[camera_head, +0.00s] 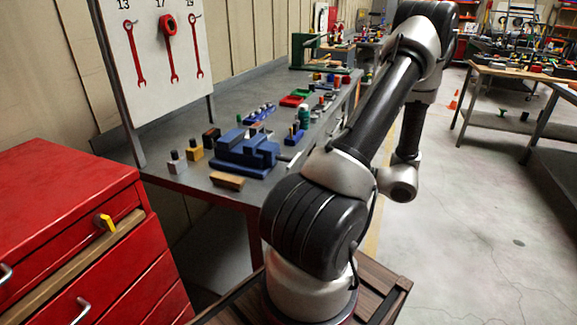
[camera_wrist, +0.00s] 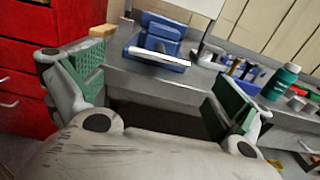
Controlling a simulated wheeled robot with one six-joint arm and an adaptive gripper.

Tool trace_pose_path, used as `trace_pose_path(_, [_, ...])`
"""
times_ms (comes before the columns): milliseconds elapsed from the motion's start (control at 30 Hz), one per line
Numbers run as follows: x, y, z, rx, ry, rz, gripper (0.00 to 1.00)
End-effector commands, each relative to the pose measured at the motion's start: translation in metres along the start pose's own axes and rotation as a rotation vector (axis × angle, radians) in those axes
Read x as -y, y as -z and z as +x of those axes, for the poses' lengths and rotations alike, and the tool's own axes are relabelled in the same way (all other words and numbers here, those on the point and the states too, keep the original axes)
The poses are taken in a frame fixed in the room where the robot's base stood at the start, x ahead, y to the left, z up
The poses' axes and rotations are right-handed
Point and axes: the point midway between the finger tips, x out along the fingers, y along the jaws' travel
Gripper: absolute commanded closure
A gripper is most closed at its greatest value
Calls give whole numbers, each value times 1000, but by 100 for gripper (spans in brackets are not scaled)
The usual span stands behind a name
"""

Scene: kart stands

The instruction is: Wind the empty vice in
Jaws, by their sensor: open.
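A blue vice (camera_head: 247,150) stands on the grey workbench (camera_head: 226,112), near its front edge. In the wrist view the vice (camera_wrist: 160,36) is at the top, left of centre, with a pale bar (camera_wrist: 157,59) along its near side. I cannot make out its jaw gap or whether anything is in it. My gripper (camera_wrist: 155,90) is open and empty, its green-padded fingers wide apart. It is in front of the bench, apart from the vice. I cannot make out the gripper in the head view.
A wooden block (camera_head: 227,181) lies before the vice, and small blocks (camera_head: 194,149) stand left of it. A green bottle (camera_wrist: 281,81) and a blue tray (camera_wrist: 243,70) are on the bench. A red drawer cabinet (camera_head: 75,215) stands left.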

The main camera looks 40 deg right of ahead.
Motion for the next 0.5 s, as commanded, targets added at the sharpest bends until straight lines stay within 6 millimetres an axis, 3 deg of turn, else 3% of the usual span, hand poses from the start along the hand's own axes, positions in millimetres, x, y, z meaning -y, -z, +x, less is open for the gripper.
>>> trace_pose_path(300, [-2,0,51,-2,-7,0,0])
trace_pose_path(500, [-1,0,71,-2,-5,-1,0])
